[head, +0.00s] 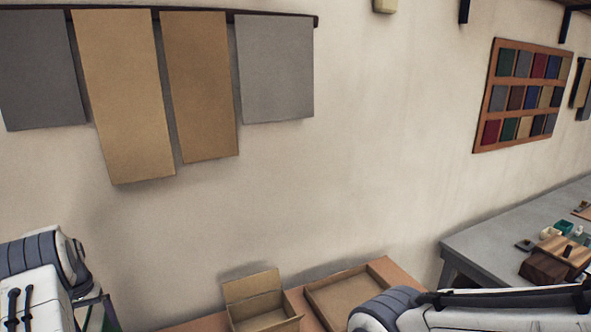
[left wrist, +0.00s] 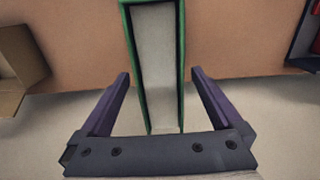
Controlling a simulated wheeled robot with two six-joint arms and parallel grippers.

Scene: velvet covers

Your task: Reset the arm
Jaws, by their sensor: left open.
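My left arm (head: 45,280) shows at the lower left of the head view, with its gripper out of that view. In the left wrist view my left gripper (left wrist: 160,85) is open, its two dark purple fingers apart. A long box or cover with green edges and a pale grey face (left wrist: 155,60) lies between and beyond the fingers, with a gap on each side. My right arm (head: 470,310) shows at the lower right of the head view. Its gripper is not visible.
An open cardboard box (head: 262,305) and a shallow tray (head: 340,290) sit on a brown table (head: 405,270). A grey table (head: 480,240) with small items stands at the right. Fabric panels (head: 125,100) and a swatch board (head: 520,95) hang on the wall.

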